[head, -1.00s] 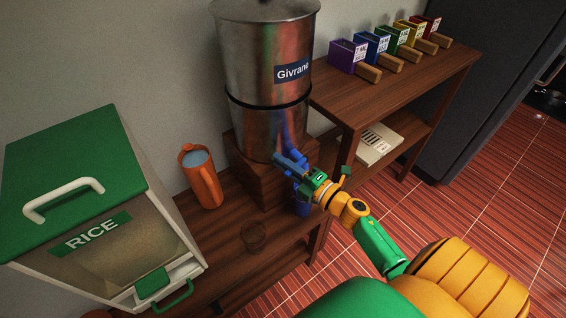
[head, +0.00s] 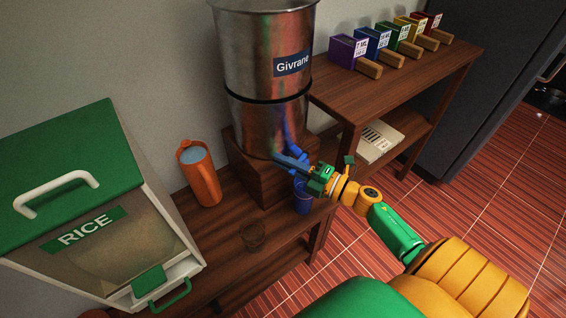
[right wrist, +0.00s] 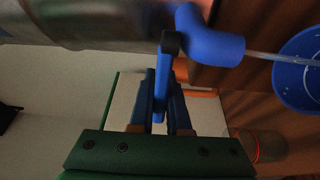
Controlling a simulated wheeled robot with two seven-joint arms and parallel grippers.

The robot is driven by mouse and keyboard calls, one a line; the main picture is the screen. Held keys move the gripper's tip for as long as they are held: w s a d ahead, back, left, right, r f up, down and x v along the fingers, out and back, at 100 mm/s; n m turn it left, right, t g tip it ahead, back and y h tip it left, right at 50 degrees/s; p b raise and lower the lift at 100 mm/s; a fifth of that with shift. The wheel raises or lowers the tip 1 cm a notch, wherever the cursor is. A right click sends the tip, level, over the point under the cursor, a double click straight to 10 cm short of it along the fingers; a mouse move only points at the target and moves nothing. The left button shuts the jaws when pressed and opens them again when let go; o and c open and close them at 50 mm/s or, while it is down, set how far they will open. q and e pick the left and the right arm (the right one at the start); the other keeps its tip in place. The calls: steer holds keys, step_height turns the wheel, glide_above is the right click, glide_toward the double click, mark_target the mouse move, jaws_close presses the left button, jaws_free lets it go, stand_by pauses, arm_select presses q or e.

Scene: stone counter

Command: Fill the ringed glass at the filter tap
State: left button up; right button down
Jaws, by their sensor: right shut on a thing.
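The filter is a tall metal urn (head: 262,60) on a wooden block, with a blue tap (head: 296,150) low on its front. My right gripper (head: 284,161) is at the tap. In the right wrist view its fingers are shut around the blue tap lever (right wrist: 161,85). A thin pale stream runs from the tap's spout (right wrist: 215,45) toward a blue cup (right wrist: 296,75), which also shows under the tap in the head view (head: 303,198). A clear glass (head: 252,237) stands apart on the shelf; its orange ring shows in the right wrist view (right wrist: 262,146). My left gripper is out of view.
An orange jug (head: 199,175) holding bluish liquid stands left of the urn. A rice bin (head: 85,215) with a green lid fills the left side. Several coloured boxes (head: 348,52) line the upper shelf at right. The wooden shelf around the clear glass is free.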

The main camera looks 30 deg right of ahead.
steer(key=c, duration=0.9)
jaws_free()
steer(key=v, duration=0.7)
steer(key=shift+d+b, duration=0.1)
steer(key=shift+b, duration=0.3)
